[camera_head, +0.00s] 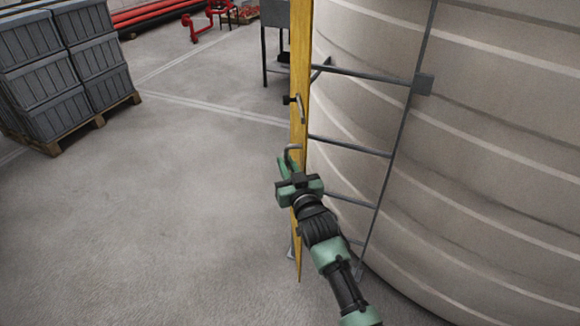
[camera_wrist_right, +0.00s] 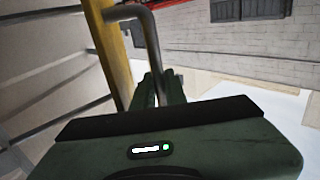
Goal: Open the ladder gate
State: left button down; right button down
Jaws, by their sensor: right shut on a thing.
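The ladder gate (camera_head: 300,55) is a tall yellow panel, seen nearly edge-on in front of the grey ladder (camera_head: 350,145) on the big ribbed tank. In the wrist view its yellow edge (camera_wrist_right: 108,40) is at the upper left. A bent grey handle (camera_head: 293,147) sticks out from the gate, and it also shows in the wrist view (camera_wrist_right: 151,40). My right gripper (camera_head: 285,166) is shut on this handle; its fingers (camera_wrist_right: 158,88) are at the bar's lower part. The exact contact is partly hidden. My left gripper is out of view.
The ribbed tank (camera_head: 480,150) fills the right side, close to my right arm. A dark latch-like fitting (camera_head: 289,100) sits higher on the gate. Stacked grey crates (camera_head: 60,65) stand on a pallet at the left. The floor (camera_head: 180,200) left of the gate is clear.

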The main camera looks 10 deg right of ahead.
jog(key=shift+d+r, duration=0.15)
jog(key=shift+r, duration=0.05)
jog(key=c, duration=1.7)
grip_release()
jog(key=shift+c, duration=0.2)
jog(key=shift+w+f, duration=0.15)
jog(key=b+v, duration=0.1)
jog(key=v, duration=0.7)
jog(key=shift+w, duration=0.1)
